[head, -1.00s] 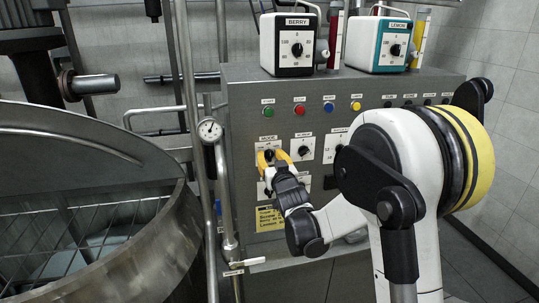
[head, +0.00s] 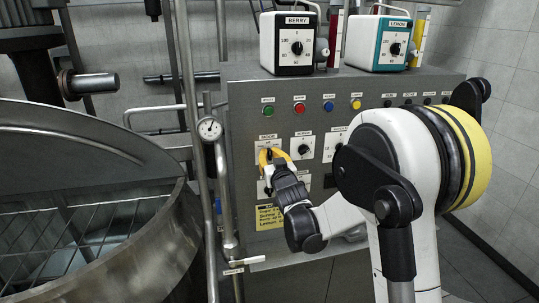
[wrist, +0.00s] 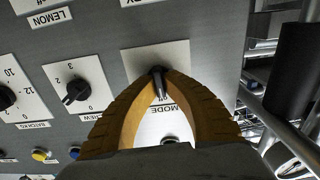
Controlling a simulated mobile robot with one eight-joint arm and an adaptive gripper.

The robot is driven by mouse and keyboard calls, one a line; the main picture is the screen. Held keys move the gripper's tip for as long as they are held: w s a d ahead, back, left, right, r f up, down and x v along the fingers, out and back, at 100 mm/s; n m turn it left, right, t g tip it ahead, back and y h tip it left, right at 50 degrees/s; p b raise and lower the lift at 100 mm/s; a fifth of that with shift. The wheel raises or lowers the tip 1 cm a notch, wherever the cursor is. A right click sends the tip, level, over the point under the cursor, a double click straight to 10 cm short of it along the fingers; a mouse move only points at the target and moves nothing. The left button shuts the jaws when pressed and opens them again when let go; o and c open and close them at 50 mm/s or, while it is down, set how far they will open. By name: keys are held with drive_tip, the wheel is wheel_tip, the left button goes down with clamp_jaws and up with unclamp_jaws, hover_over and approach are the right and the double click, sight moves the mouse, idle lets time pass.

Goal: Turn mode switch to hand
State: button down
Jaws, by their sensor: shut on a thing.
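The mode switch is a small dark knob (wrist: 159,78) on a white plate (wrist: 180,57) marked MODE, which appears upside down in the wrist view. In the head view this plate (head: 267,145) is at the upper left of the grey panel's switches. My gripper (head: 270,153) has its yellow fingers at the plate. In the wrist view my gripper (wrist: 159,73) has its fingertips closed around the knob.
A neighbouring selector knob (wrist: 76,91) is close beside the mode plate. Green (head: 268,112), red (head: 299,109), blue and yellow buttons sit above. A vertical pipe with a gauge (head: 210,129) and the mixer vessel (head: 165,245) stand to the left.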

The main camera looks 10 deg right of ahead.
drive_tip(key=n+b, duration=0.4)
drive_tip(key=n, duration=0.1)
drive_tip(key=shift+a+f, duration=0.1)
drive_tip(key=shift+f, duration=0.15)
drive_tip(key=shift+r+n+b, duration=0.15)
drive_tip(key=shift+n+b, duration=1.3)
drive_tip(key=shift+n, duration=0.35)
drive_tip(key=c, duration=1.5)
unclamp_jaws()
drive_tip(key=s, duration=1.2)
